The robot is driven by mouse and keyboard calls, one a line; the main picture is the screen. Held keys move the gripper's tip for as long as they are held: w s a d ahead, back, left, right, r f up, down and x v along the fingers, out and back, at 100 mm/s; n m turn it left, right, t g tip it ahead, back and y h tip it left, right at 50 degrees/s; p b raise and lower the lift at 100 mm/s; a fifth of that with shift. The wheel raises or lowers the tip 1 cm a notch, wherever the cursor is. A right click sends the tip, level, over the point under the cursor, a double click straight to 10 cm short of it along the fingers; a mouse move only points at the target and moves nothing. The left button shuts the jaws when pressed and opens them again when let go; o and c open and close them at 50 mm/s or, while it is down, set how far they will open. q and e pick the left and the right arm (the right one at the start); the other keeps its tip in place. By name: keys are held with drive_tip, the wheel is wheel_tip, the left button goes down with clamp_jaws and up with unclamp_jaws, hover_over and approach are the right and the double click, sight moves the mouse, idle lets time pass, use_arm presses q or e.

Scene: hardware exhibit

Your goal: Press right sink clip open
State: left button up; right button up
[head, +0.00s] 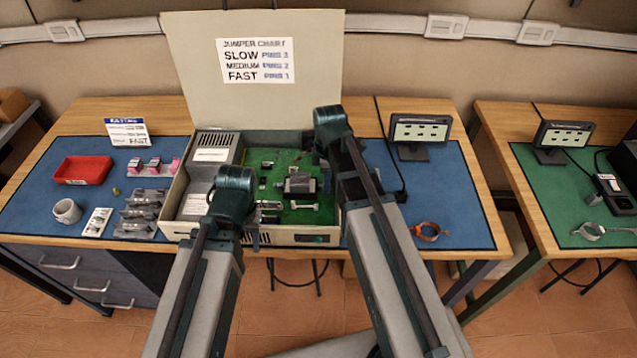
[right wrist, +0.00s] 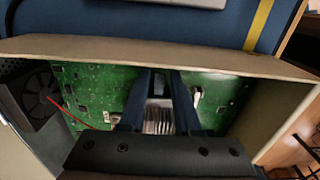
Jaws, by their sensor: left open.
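The fingers are a little apart, with nothing clearly held, and point down at the board. A pale bar (right wrist: 196,97) stands just right of the fingers; I cannot tell if it is the right clip. My left gripper (head: 226,212) is at the case's front left; its fingertips are hard to make out. Contact with the sink is hidden.
The case (head: 170,214) has walls around the board and a raised lid (head: 200,60) behind with a jumper chart. Left on the blue mat are a red tray (head: 82,169), a mug (head: 67,211) and metal parts.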

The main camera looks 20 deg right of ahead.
drive_tip(key=shift+r, duration=0.1)
wheel_tip(320, 180, up, 7)
drive_tip(key=p, duration=0.7)
drive_tip(key=shift+s, duration=0.1)
idle(0.7)
